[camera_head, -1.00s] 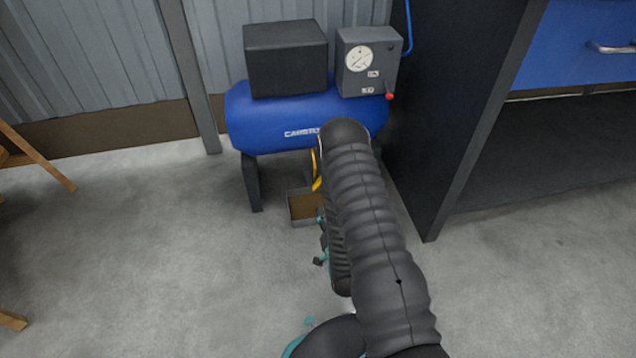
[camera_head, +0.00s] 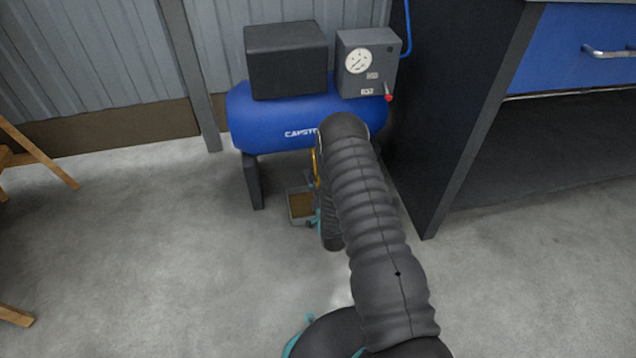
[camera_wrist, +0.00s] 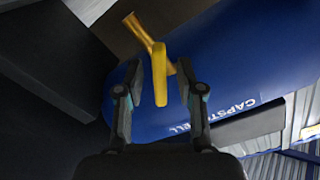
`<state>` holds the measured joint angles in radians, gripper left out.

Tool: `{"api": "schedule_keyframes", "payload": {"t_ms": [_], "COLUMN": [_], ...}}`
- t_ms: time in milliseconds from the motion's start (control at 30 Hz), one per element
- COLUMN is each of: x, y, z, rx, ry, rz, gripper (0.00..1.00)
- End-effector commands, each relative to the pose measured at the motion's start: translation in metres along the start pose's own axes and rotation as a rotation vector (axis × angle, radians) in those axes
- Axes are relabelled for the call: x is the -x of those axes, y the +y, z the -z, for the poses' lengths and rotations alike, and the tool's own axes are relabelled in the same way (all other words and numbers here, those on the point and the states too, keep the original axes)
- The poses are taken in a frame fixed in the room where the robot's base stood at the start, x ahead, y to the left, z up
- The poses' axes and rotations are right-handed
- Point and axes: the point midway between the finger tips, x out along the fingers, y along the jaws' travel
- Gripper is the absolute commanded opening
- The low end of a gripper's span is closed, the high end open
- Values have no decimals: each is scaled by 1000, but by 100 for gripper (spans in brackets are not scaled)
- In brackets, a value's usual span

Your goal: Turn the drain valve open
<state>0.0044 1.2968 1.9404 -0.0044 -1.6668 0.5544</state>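The drain valve has a yellow lever (camera_wrist: 160,75) on a brass-coloured body (camera_wrist: 139,30) under the blue compressor tank (camera_wrist: 235,50). In the wrist view my gripper (camera_wrist: 161,88) is open. Its two fingers stand on either side of the lever, with a visible gap on each side. In the head view a thin strip of the yellow lever (camera_head: 316,168) shows beside my arm, below the blue tank (camera_head: 255,120). My arm hides most of the valve and my gripper there.
A small tray (camera_head: 292,217) sits on the floor under the tank. A dark bench side panel (camera_head: 440,110) stands close on the right. A gauge box (camera_head: 367,60) with a red knob (camera_head: 389,98) is on the tank. Wooden legs (camera_head: 40,155) are at the left; floor between is clear.

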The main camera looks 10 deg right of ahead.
Motion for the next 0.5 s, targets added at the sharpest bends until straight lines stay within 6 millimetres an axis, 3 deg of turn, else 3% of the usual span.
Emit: {"api": "schedule_keyframes", "payload": {"t_ms": [267, 300, 433, 500], "x": [-2, -2, -2, -2], "y": [0, 0, 0, 0], "z": [0, 0, 0, 0], "rx": [0, 0, 0, 0], "ry": [-1, -1, 0, 0], "rz": [0, 0, 0, 0], "gripper": [38, 35, 2, 0]}}
